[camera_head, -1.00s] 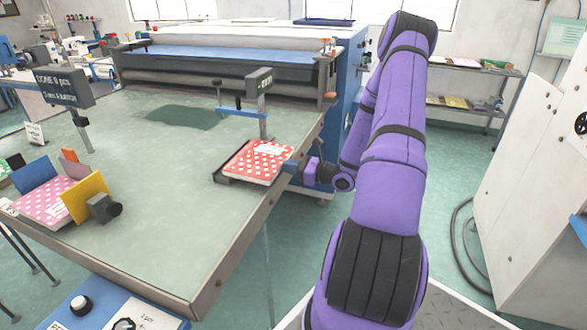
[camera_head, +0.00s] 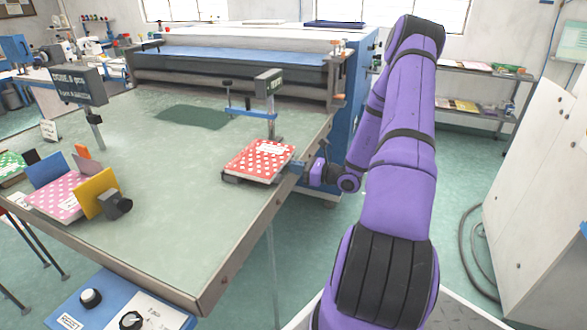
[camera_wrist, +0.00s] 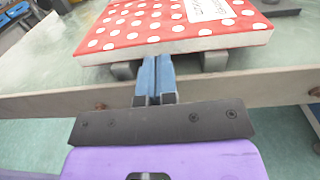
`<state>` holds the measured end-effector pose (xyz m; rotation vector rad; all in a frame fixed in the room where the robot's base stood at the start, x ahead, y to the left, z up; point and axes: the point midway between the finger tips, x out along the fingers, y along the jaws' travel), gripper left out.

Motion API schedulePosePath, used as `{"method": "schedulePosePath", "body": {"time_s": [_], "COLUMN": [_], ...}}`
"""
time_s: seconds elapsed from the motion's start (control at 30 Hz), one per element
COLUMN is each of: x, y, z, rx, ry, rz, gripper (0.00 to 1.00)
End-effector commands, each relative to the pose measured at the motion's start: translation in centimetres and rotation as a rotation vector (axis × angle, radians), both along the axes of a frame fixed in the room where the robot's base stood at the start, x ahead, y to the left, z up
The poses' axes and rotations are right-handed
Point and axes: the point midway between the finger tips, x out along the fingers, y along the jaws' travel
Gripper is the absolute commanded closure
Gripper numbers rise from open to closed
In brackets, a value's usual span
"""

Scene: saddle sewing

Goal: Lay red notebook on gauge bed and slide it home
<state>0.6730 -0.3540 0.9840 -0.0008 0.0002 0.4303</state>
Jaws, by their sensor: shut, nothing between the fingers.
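The red notebook (camera_head: 259,161) with white dots and a white label lies flat on the dark gauge bed (camera_head: 234,180) near the table's right edge. It also shows at the top of the wrist view (camera_wrist: 160,28), its near edge overhanging two grey blocks (camera_wrist: 215,60) of the bed. My gripper (camera_head: 297,168) is at the notebook's right side, beyond the table edge. In the wrist view its blue fingers (camera_wrist: 155,75) are shut together and empty, pointing at the notebook's near edge between the blocks. Whether the fingertips touch the notebook I cannot tell.
A gauge post with a blue bar (camera_head: 250,113) stands behind the notebook. A pink dotted notebook (camera_head: 58,197) and coloured dividers sit at the table's left. A large roller machine (camera_head: 240,70) is at the back. The table's middle (camera_head: 165,165) is clear.

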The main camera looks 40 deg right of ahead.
Motion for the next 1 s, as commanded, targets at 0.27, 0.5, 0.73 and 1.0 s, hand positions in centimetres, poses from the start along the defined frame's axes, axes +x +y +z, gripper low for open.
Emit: {"method": "schedulePosePath", "body": {"time_s": [0.27, 0.5, 0.73, 1.0], "x": [-4.1, -7.9, -9.6, -9.7], "y": [-2.5, -4.3, -5.0, -5.0], "z": [0.0, 0.0, 0.0, 0.0], "rx": [0.0, 0.001, 0.001, 0.001], "ry": [0.002, 0.0, 0.0, 0.0], "rz": [0.001, 0.002, 0.004, 0.006], "gripper": [1.0, 1.0, 1.0, 1.0]}}
